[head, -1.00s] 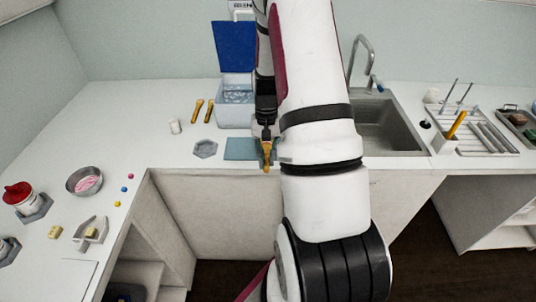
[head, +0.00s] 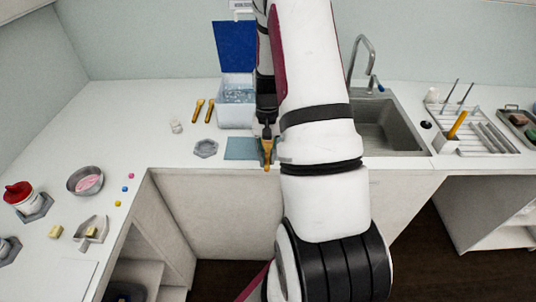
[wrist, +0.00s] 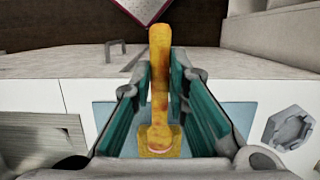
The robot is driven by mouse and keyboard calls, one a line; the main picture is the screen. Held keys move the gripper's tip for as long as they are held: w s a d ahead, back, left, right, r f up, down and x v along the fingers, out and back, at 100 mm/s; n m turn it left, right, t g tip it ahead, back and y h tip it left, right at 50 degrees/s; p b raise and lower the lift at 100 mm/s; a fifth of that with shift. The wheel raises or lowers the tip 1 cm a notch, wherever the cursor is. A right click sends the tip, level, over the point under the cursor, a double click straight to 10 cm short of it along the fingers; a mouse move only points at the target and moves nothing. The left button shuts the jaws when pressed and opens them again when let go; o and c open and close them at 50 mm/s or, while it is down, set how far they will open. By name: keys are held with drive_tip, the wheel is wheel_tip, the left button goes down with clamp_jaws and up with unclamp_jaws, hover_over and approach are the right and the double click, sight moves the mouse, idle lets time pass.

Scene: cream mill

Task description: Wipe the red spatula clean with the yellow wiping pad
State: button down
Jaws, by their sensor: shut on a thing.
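My gripper (head: 267,138) is shut on an orange-yellow handled tool (head: 267,153), above the counter's front edge at the right end of a flat teal mat (head: 241,148). In the wrist view the tool (wrist: 160,95) stands between the teal-lined fingers (wrist: 160,70), with reddish blotches along its handle and a wider yellow foot. I cannot tell whether it touches the mat. A small yellow block (head: 56,232) lies on the left counter, and another (head: 91,231) sits in a grey tray (head: 98,223). I cannot clearly make out a red spatula; my arm hides part of the counter.
A clear bin (head: 235,116) with a raised blue lid (head: 236,45) stands behind the mat. Two orange tools (head: 198,110) lie beside it. A grey hexagonal dish (head: 206,148) is left of the mat. The sink (head: 383,125) and rack (head: 482,133) are right of my arm.

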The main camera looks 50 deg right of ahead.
drive_tip(key=shift+s+a+r, duration=0.1)
drive_tip(key=shift+s+a, duration=0.15)
drive_tip(key=shift+w, duration=0.1)
drive_tip(key=shift+w+d, duration=0.5)
drive_tip(key=shift+d, duration=0.1)
drive_tip(key=shift+s, duration=0.1)
drive_tip(key=shift+s+a, duration=0.5)
drive_tip(key=shift+a, duration=0.15)
drive_tip(key=shift+w+d, duration=0.1)
